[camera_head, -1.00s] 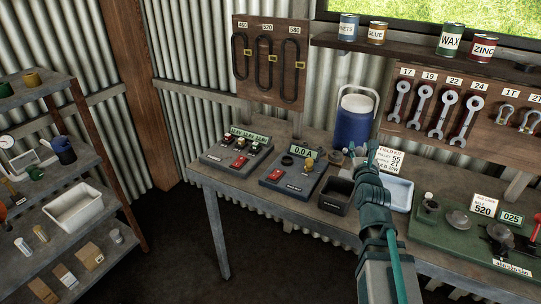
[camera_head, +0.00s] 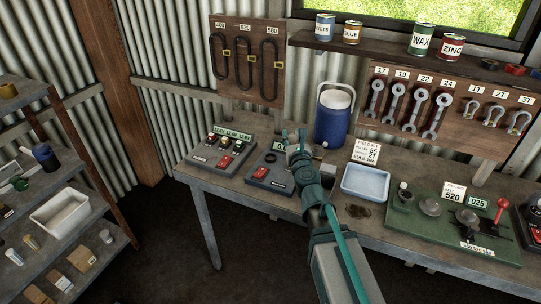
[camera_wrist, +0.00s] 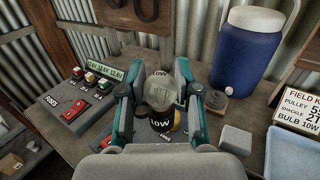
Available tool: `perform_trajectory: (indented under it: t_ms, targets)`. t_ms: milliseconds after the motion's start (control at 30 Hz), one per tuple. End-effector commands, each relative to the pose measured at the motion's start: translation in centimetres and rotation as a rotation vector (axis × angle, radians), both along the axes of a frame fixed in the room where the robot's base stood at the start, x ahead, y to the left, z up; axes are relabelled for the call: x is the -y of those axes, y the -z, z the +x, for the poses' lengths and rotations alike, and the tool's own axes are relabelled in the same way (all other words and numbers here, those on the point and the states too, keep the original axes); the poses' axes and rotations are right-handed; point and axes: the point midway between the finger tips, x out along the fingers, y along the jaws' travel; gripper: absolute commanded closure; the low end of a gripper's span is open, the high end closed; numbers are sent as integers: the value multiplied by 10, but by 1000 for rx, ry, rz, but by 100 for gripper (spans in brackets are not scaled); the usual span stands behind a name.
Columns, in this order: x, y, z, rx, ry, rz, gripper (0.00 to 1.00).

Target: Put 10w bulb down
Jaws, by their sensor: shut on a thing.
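The bulb is between the two fingers in the wrist view, over the dark test box. In the head view my gripper (camera_head: 297,140) is above the right part of the test box (camera_head: 268,176) and hides part of it. The bulb cannot be made out in the head view. Whether its base touches anything below is hidden.
A box with a lit display and red switch (camera_head: 219,151) stands left on the bench. A blue cooler (camera_head: 333,118) stands behind my gripper. A field kit card (camera_head: 367,153), an empty light-blue tray (camera_head: 366,181) and a green board (camera_head: 455,222) are to the right.

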Motion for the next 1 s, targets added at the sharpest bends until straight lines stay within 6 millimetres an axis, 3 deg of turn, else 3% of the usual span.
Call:
perform_trajectory:
  t_ms: [167,500,700,1000]
  targets:
    - [-13,13,20,-1,3,0,100]
    - [-58,46,82,-1,2,-1,100]
    - [-71,81,99,0,4,-1,100]
    - [-79,97,110,-1,3,0,100]
